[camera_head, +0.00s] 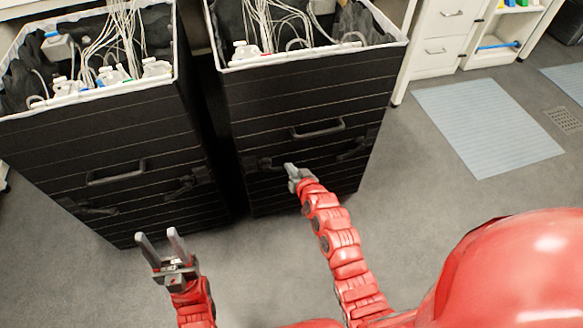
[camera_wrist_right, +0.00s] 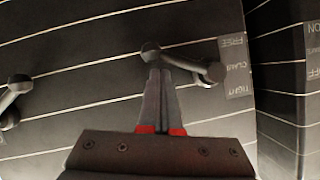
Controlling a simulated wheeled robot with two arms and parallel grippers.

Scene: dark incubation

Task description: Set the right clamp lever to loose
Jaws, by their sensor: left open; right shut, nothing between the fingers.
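The right black cabinet (camera_head: 300,100) carries a dark lever (camera_head: 264,163) low on the left of its front. In the right wrist view this lever (camera_wrist_right: 185,62) runs from a pivot beside a label strip (camera_wrist_right: 236,65) to a rounded knob. The strip seems to read FREE, CLAMP and TIGHT, upside down. My right gripper (camera_head: 289,168) is shut and empty. In the wrist view its fingertips (camera_wrist_right: 157,72) lie right at the knob end; I cannot tell whether they touch. My left gripper (camera_head: 160,240) is open and empty, in front of the left cabinet.
A second lever (camera_head: 354,148) sits on the right of the same front, also in the wrist view (camera_wrist_right: 14,98). A handle (camera_head: 318,128) is above. The left black cabinet (camera_head: 110,145) stands close by. Both open tops hold bottles and tubing.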

